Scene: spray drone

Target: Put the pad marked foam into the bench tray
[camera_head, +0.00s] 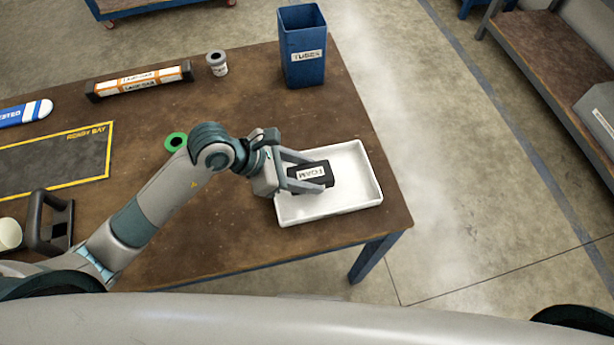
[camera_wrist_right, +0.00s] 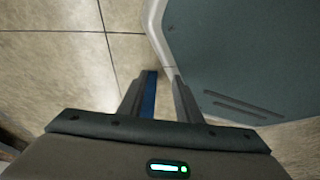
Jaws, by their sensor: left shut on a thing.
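The pad marked FOAM (camera_head: 322,168) is a black block with a white label in the head view. My left gripper (camera_head: 318,172) is shut on it, with a finger along each side. The pad is over the white bench tray (camera_head: 352,199), inside its outline; whether it touches the tray floor I cannot tell. The tray lies at the right end of the brown table. My right gripper (camera_wrist_right: 157,92) shows in the right wrist view with its fingers apart and nothing held, pointing at the floor.
A blue TUBES bin (camera_head: 302,62) stands behind the tray. A green ring (camera_head: 175,142), a small jar (camera_head: 217,64), an orange-labelled bar (camera_head: 140,82) and the READY BAY mat (camera_head: 55,156) are further left. A black handled item (camera_head: 50,222) stands near the left arm.

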